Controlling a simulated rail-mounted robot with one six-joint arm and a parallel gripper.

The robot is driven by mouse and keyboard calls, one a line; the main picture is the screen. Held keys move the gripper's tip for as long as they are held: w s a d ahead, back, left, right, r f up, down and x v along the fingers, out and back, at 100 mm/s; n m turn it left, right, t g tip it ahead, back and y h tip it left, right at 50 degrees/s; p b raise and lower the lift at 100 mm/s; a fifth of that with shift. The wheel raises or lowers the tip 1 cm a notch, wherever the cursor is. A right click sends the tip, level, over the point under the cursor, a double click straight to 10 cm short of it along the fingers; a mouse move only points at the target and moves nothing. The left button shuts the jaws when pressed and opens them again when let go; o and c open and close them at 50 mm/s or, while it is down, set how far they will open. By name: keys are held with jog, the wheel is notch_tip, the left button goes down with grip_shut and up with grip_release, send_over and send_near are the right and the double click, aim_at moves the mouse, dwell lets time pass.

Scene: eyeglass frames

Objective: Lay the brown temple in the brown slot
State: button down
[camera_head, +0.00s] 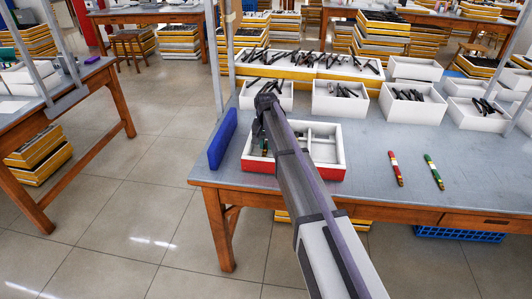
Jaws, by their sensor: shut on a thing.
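My gripper (262,134) is at the left part of a red-and-white tray (306,173) with compartments, reaching down over it. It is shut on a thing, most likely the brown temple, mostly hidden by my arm. A small dark, greenish and orange piece (264,148) shows just below my gripper, but I cannot tell if it is held or lies in the tray. The brown slot cannot be made out. A red banded temple (396,168) and a green banded temple (433,172) lie on the table to the right, apart from the tray.
A blue upright board (223,139) stands left of the tray at the table (365,185) edge. White bins (340,106) with dark frame parts line the back. The table between the tray and the two banded temples is clear.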

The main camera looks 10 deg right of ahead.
jog(key=shift+f+p, duration=0.25)
jog(key=shift+p, duration=0.05)
jog(key=shift+f, duration=0.25)
jog(key=c, duration=1.1)
grip_release()
jog(key=shift+o, duration=0.2)
jog(key=shift+r, duration=0.15)
